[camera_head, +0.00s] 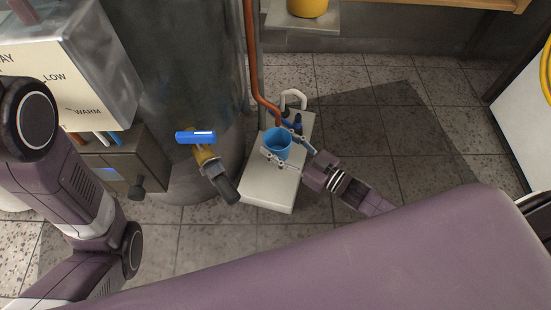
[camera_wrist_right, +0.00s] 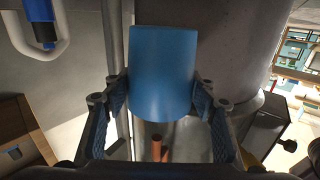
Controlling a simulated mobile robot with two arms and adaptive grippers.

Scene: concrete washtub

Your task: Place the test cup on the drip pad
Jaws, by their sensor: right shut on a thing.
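The test cup is a blue, open-topped cup (camera_head: 277,143), seen from above in the head view and from the side in the right wrist view (camera_wrist_right: 163,72). My right gripper (camera_head: 280,144) is shut on it, one finger on each side, and the cup is upright in the head view. It shows over the light grey block (camera_head: 268,194); I cannot tell whether it touches the block. I cannot make out a separate drip pad; the cup and gripper hide part of the block's top. My left arm shows at the left, but its gripper is not in view.
Left of the cup stands a large grey tank (camera_head: 185,70) with a brass valve (camera_head: 206,157) and blue lever (camera_head: 195,137). A copper pipe (camera_head: 251,60) runs down behind the block. A white curved handle (camera_head: 294,97) rises at the block's far end. Tiled floor lies right.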

